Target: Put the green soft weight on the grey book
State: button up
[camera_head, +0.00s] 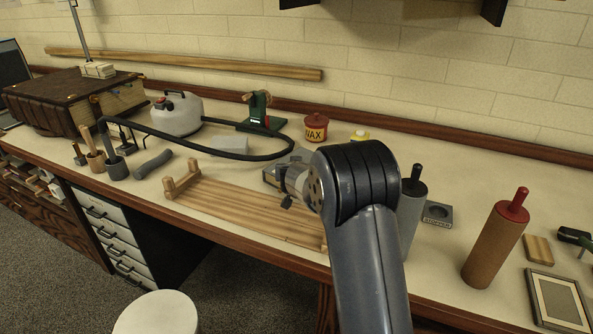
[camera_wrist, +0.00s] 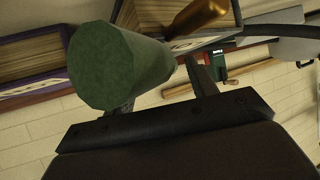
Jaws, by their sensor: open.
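My gripper (camera_wrist: 158,84) is open, with its two dark fingers apart in the wrist view. A large green rounded piece (camera_wrist: 112,66), which looks like the green soft weight, shows there with its flat end towards the camera. It overlaps the left finger; I cannot tell whether it touches it. In the head view my arm covers part of the bench, and I cannot make out the green weight there. I cannot identify the grey book with certainty in either view.
A slatted wooden rack (camera_head: 240,208) lies by the bench's front edge. A white canister (camera_head: 178,115) with a black hose, a red wax tin (camera_head: 316,128) and a brown roller (camera_head: 496,243) stand around it. In the wrist view, a purple-edged thing (camera_wrist: 62,42) is at left.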

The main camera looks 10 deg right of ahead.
jog(key=shift+s+r+p, duration=0.1)
jog(key=shift+r+p, duration=0.6)
jog(key=shift+p, duration=0.05)
jog(key=b+v, duration=0.2)
jog(key=v, duration=0.9)
jog(key=shift+s, duration=0.35)
jog(key=shift+w, duration=0.1)
jog(key=p+x, duration=0.1)
jog(key=x, duration=1)
jog(key=shift+w+f, duration=0.25)
jog(key=shift+f, duration=0.15)
jog(key=shift+w+f+b, duration=0.1)
jog(key=shift+f+b, duration=0.25)
jog(key=shift+b, duration=0.05)
jog(key=shift+r, duration=0.15)
jog(key=shift+r+p, duration=0.1)
jog(key=shift+p, duration=0.25)
